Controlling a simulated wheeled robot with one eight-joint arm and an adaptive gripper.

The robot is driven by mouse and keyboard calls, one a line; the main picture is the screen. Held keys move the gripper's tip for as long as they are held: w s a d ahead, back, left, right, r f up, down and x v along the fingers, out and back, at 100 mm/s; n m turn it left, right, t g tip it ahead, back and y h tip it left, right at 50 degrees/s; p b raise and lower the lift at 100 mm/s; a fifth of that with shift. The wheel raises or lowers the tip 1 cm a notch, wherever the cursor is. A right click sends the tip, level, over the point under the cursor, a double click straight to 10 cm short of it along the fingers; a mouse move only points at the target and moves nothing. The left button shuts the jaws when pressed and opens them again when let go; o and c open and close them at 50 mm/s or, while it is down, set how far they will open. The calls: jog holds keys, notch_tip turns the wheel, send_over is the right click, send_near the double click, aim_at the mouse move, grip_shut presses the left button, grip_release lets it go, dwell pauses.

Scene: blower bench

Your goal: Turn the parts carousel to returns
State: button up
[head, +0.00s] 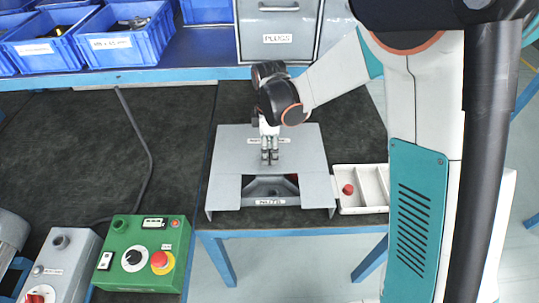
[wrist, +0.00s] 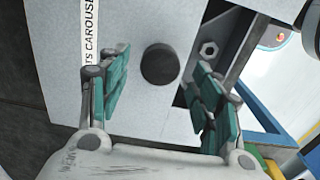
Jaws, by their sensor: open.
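The parts carousel (head: 228,165) is a grey metal housing on the dark bench mat. Its front label reads NUTS, and a dark opening shows in front. In the wrist view the carousel's flat top (wrist: 150,110) carries a partly cut label ending in "TS CAROUSE" and a round dark knob (wrist: 160,64). A nut shows through an opening beside it. My gripper (head: 269,158) points down over the carousel top. In the wrist view my open gripper's (wrist: 163,92) teal fingers are on either side of the knob. I cannot tell whether they touch it. The head view hides the knob.
A green control box (head: 122,226) with a dial and red button is at front left. Blue bins (head: 128,47) and a PLUGS drawer (head: 277,25) stand behind. The mat left of the carousel is mostly clear.

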jog(key=shift+f, duration=1.1)
grip_shut()
